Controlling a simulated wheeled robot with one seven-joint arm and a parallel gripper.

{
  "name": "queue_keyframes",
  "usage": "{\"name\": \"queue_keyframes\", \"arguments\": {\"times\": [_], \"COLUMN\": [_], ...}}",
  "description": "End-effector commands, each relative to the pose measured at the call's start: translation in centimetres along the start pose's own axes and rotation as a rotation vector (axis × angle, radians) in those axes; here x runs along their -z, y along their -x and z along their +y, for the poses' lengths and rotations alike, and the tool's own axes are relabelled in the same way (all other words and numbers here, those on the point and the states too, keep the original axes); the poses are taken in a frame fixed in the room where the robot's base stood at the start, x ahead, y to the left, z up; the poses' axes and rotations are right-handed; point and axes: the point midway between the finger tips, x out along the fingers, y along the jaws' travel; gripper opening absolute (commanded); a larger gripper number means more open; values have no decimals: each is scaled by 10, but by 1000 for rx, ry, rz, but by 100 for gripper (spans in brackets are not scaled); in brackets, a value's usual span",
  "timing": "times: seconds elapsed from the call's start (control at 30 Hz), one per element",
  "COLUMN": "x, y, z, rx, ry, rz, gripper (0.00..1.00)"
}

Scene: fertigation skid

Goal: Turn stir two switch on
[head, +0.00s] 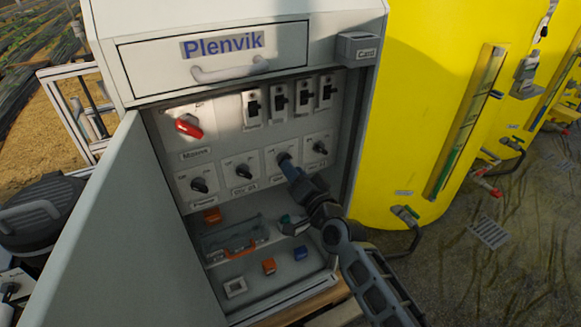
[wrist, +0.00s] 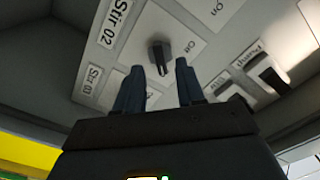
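The stir two switch is a dark rotary knob (wrist: 160,55) on a pale plate in the wrist view, beside a label reading "Stir 02" (wrist: 115,20). An "Off" mark shows on its plate; I cannot tell exactly where the knob points. My gripper (wrist: 160,66) is open, its two dark fingers apart, one on each side of the knob's outer end. No finger contact can be made out. In the head view my gripper (head: 288,165) reaches the third knob of the lower row and mostly covers it.
The open cabinet (head: 250,20) has its door (head: 130,230) swung left. A red main switch (head: 188,126) and several breakers (head: 278,97) sit above the knobs. A shelf below holds small coloured items. A yellow tank (head: 410,110) stands close on the right.

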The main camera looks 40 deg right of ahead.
Motion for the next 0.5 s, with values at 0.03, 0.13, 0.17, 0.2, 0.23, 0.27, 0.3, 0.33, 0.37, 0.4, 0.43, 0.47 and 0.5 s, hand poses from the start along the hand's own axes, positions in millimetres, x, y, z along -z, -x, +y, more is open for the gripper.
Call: {"name": "queue_keyframes", "arguments": {"times": [0.03,0.13,0.17,0.2,0.23,0.27,0.3,0.33,0.37,0.4,0.43,0.47,0.5], "x": [-1,-1,-1,-1,-1,-1,-1,-1,-1,0,0,0,0], "y": [10,26,30,35,38,41,44,46,48,50,50,51,51], "z": [1,1,0,1,1,1,1,1,0,0,0,0,0], "rx": [-1,-1,-1,-1,-1,0,-1,-1,0,0,0,0,0], "ry": [0,0,-1,0,0,-1,-1,-1,-1,-1,-1,-1,-1], "rz": [-2,-2,-2,-2,-2,-1,-2,-2,-1,-1,-1,-1,-1], "gripper": [38,38,38,38,38,38,38,38,38,38,38,38,38]}}
